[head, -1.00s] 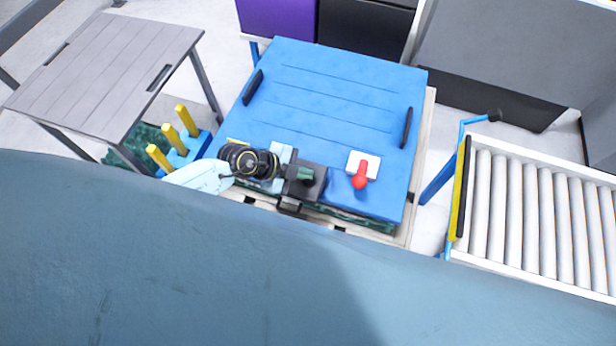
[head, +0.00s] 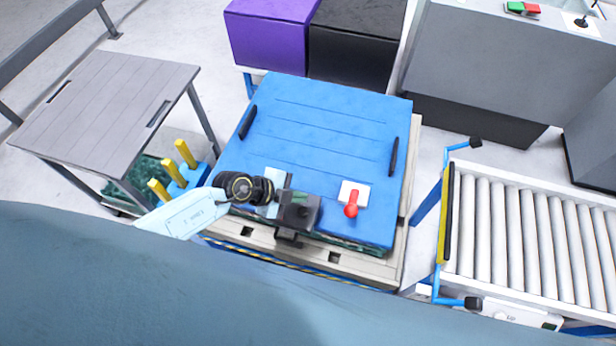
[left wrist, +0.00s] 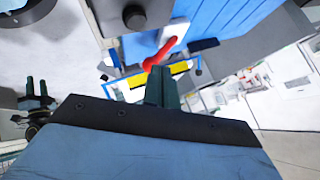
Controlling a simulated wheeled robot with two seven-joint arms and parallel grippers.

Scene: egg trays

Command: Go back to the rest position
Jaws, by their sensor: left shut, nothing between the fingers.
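My left gripper (head: 301,212) is shut and empty, over the front part of the blue lid (head: 320,130). In the left wrist view its dark green fingers (left wrist: 162,88) are together, with nothing between them. A red knob on a white plate (head: 352,199) lies just right of the gripper, apart from it. The red knob also shows beyond the fingertips in the left wrist view (left wrist: 160,52). My right gripper is not in the head view.
A grey slatted table (head: 110,105) stands at the left, with yellow posts (head: 186,154) near it. A roller conveyor (head: 530,235) is at the right. A purple box (head: 265,38) and a black box (head: 355,42) stand behind the blue lid.

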